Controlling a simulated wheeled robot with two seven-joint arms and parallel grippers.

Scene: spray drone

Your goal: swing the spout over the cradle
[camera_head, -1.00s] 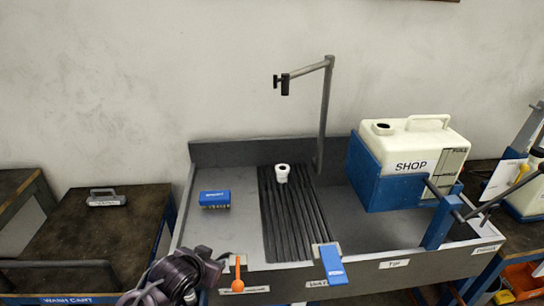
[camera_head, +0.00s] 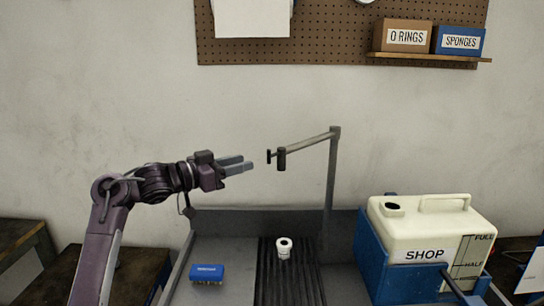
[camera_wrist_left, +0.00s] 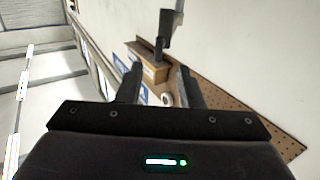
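The spout is a grey arm (camera_head: 308,143) on an upright post (camera_head: 331,190) at the back of the grey sink bench. Its black hanging end (camera_head: 281,159) points left. My left gripper (camera_head: 248,164) is level with that end and just left of it, apart from it. In the left wrist view my left gripper (camera_wrist_left: 158,84) has its fingers spread with nothing between them, and the spout's black end (camera_wrist_left: 165,30) shows beyond them. A white round fitting (camera_head: 284,249) stands on a black ribbed strip (camera_head: 287,285); I cannot tell whether it is the cradle. My right gripper is out of view.
A cream jug (camera_head: 420,228) marked SHOP sits in a blue holder (camera_head: 377,255) on the right. A blue brush (camera_head: 208,273) lies on the bench at left. A pegboard shelf (camera_head: 430,57) holds boxes above. Air around the spout is clear.

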